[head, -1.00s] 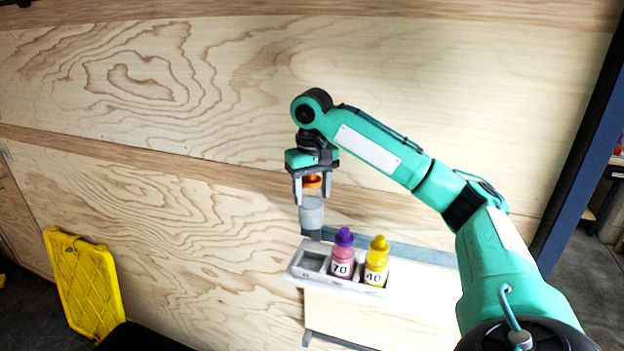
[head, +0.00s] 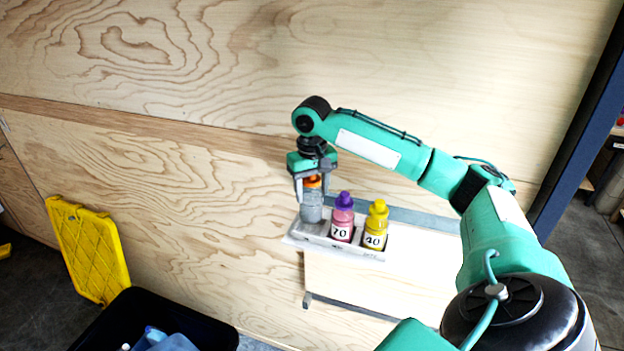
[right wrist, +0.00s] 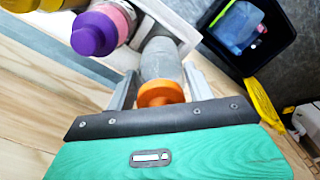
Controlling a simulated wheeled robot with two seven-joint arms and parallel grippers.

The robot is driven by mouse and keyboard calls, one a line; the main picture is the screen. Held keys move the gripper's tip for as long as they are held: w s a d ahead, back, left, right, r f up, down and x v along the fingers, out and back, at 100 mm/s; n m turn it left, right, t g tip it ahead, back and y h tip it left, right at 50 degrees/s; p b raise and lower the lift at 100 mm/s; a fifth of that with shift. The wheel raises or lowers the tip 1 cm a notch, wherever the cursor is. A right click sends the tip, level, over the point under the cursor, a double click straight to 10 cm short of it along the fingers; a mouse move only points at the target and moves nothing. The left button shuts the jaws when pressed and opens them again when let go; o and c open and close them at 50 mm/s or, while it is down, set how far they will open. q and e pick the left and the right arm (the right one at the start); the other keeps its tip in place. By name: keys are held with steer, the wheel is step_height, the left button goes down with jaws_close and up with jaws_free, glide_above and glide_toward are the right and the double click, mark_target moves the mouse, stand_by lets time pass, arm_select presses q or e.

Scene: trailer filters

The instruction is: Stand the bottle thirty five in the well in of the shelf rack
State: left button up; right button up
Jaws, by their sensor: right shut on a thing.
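A grey bottle with an orange cap (head: 311,207) is held upright by my right gripper (head: 312,190). It also shows in the right wrist view (right wrist: 161,65), between the fingers; no number on it is readable. The shelf rack (head: 290,241) is a pale tray on a small shelf. The bottle's base is at the rack's left well; I cannot tell whether it rests on the well's floor. A pink bottle with a purple cap marked 70 (head: 342,219) and a yellow bottle marked 40 (head: 375,228) stand in the wells to the right. My left gripper is not in view.
A plywood wall (head: 200,120) rises close behind the rack. A black bin (head: 215,332) with bluish items stands at lower left, beside a yellow lid (head: 88,250). The pink bottle stands close to the right of the gripper.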

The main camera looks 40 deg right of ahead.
mark_target(312, 202)
steer(key=shift+f, duration=2.2)
steer(key=o, duration=1.6)
steer(key=shift+b, duration=0.3)
steer(key=shift+c, duration=0.2)
steer(key=shift+r+p, duration=0.5)
steer(key=shift+r, duration=0.85)
step_height(312, 202, up, 17)
steer(key=shift+r, duration=0.15)
